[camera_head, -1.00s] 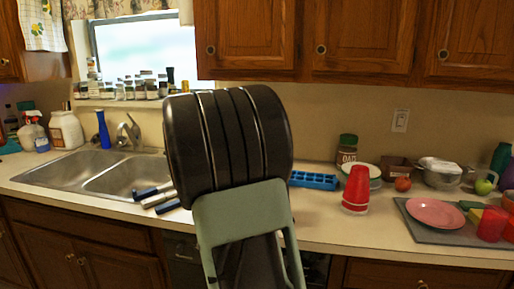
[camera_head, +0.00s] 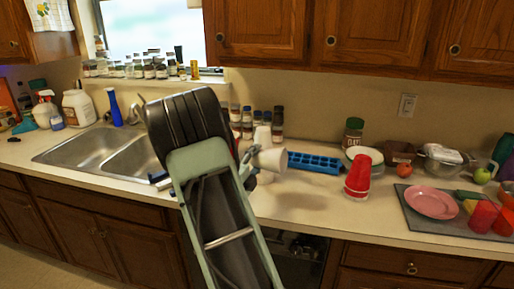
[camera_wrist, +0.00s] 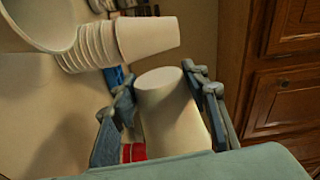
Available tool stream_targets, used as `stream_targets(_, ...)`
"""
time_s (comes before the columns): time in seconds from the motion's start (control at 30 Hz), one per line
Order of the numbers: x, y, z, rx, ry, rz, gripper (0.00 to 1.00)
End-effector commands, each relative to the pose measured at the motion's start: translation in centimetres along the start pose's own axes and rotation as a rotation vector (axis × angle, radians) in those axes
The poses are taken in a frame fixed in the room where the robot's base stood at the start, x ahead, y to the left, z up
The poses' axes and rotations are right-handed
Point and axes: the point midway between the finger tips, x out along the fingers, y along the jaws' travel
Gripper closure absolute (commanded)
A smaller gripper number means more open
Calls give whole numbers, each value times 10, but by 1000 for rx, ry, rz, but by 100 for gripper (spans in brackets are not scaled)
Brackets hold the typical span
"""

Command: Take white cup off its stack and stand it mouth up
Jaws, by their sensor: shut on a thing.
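My gripper (camera_wrist: 168,112) is shut on a white cup (camera_wrist: 175,115), with one finger on each side of it. In the head view the held white cup (camera_head: 271,159) lies on its side, level with my gripper's fingers. I cannot tell for sure which end is its mouth. A stack of nested white cups (camera_wrist: 92,47) stands beside it in the wrist view, apart from the held cup.
A red cup stack (camera_head: 357,176) stands right of the held cup, with a blue tray (camera_head: 315,163) behind. A grey mat (camera_head: 418,216) with a pink plate (camera_head: 431,201) lies at right. The sink (camera_head: 85,152) is at left. Counter in front of the red cups is clear.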

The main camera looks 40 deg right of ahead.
Motion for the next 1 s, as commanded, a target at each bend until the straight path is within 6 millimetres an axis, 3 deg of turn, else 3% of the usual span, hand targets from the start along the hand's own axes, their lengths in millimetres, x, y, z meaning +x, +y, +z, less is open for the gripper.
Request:
stream_targets(0.3, 0, 16, -4, -429, 0, 1, 66)
stream_targets(0.87, -1, 28, -19, -1021, -2, -3, 66)
stream_targets(1.0, -1, 38, -26, -1256, -3, -5, 66)
